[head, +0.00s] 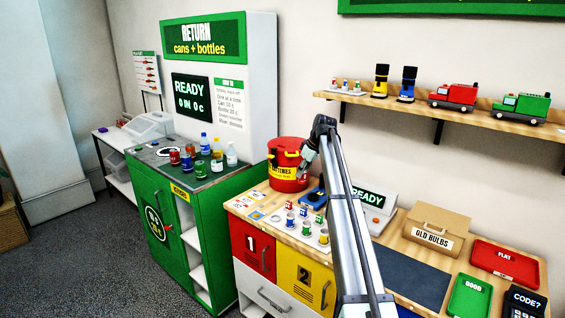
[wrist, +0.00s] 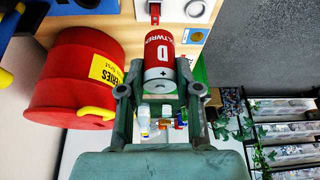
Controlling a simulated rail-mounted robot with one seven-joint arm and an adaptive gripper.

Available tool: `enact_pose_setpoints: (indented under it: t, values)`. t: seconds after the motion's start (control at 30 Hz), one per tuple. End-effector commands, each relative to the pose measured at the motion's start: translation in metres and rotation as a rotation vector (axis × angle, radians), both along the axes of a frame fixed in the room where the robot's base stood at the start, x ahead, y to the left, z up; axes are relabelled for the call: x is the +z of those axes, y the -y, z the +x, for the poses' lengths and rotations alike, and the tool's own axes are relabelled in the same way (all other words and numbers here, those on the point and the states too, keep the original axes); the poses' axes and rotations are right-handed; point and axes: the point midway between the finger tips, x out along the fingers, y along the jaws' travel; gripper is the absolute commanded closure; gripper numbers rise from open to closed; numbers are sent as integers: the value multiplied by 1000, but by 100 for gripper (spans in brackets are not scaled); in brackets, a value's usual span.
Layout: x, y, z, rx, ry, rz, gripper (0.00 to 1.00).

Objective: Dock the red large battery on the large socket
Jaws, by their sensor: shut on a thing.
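A red battery (wrist: 160,50), marked D with a plus sign on its pale end, is between the fingers of my gripper (wrist: 160,90) in the wrist view. The fingers are closed on its near end. In the head view my gripper (head: 307,160) is beside the red batteries bin, above the wooden counter, and the battery cannot be made out there. A blue device (head: 314,197) lies on the counter below my gripper, partly hidden. I cannot tell whether it holds the large socket, and no socket shows clearly.
The red batteries bin (head: 288,178) stands close; it also fills the left of the wrist view (wrist: 75,85). A white tray of small batteries (head: 302,228) and picture cards (head: 257,205) lie nearby. A READY display (head: 372,197) and an old bulbs box (head: 436,230) stand right.

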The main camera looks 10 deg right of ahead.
Motion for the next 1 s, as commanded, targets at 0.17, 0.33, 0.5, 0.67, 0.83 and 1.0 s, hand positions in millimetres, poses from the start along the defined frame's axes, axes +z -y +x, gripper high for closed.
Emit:
enact_pose_setpoints:
  t: [0.17, 0.33, 0.5, 0.67, 0.83, 1.0]
  values:
    - [-25, 75, -3, -102, -2, 1, 100]
    - [-53, 127, -4, -183, -1, 1, 100]
    - [-74, 155, -1, -242, 1, 0, 100]
    - [-78, 161, 9, -275, 2, -1, 100]
    - [-86, 161, 8, -279, 2, 0, 100]
    - [-99, 160, 8, -279, 2, 0, 100]
